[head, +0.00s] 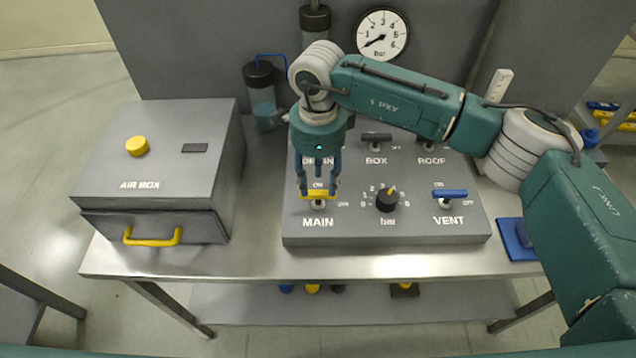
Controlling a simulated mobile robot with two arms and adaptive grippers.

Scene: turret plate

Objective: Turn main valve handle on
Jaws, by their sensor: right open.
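The yellow main valve handle (326,195) is above the MAIN label on the grey control panel (390,237). It lies roughly crosswise, with ON marked above it and OFF to its right. My right gripper (318,193) comes down from above, its fingers open at the handle. The fingers partly cover the handle, and I cannot tell whether they touch it. My left gripper is not in view.
The panel also has a black bar knob (387,200), a blue VENT handle (450,194) and a black BOX handle (376,137). A grey air box (160,160) stands left. A gauge (382,35) is behind. Bare table (260,262) lies in front.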

